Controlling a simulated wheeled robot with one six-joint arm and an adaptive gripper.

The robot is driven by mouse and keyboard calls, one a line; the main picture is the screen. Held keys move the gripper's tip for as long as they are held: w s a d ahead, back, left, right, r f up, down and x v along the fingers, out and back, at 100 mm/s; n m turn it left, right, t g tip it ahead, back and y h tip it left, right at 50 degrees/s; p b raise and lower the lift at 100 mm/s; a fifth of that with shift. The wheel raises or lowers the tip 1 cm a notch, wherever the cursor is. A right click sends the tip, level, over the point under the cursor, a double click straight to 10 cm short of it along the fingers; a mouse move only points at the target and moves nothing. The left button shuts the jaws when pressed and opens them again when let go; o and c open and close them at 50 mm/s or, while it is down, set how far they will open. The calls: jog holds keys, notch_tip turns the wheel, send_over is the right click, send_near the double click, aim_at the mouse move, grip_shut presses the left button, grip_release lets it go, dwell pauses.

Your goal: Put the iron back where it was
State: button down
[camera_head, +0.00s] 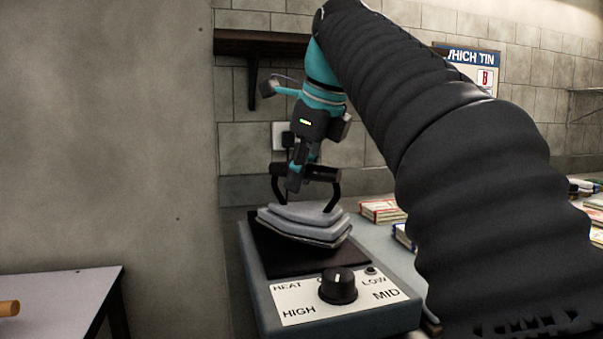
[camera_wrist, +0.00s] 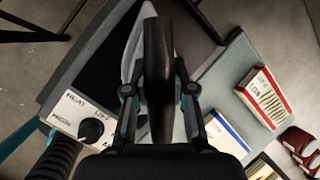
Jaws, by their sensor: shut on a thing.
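The iron (camera_head: 303,222) has a grey, layered body and a black arched handle (camera_wrist: 158,50). It is over the black pad (camera_head: 277,258) of a grey heating base with a HEAT dial. I cannot tell whether its sole touches the pad or is just above it. My gripper (camera_head: 296,182) comes down from above and is shut on the handle. In the wrist view the handle runs between the two fingers of my gripper (camera_wrist: 159,92). The handle and fingers hide much of the iron's body there.
The dial (camera_head: 338,285) stands up at the base's front. Books (camera_head: 381,210) lie to the right on the grey worktop. A wall (camera_head: 110,130) is close on the left, with a low table (camera_head: 65,292) before it. A dark shelf (camera_head: 262,43) is above.

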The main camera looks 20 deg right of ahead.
jog(key=shift+f+b, duration=0.35)
jog(key=shift+f, duration=0.1)
dwell(0.4)
jog(key=c, duration=1.1)
grip_release()
jog(key=shift+o, duration=1.1)
jog(key=v, duration=0.7)
jog(key=shift+r, duration=0.2)
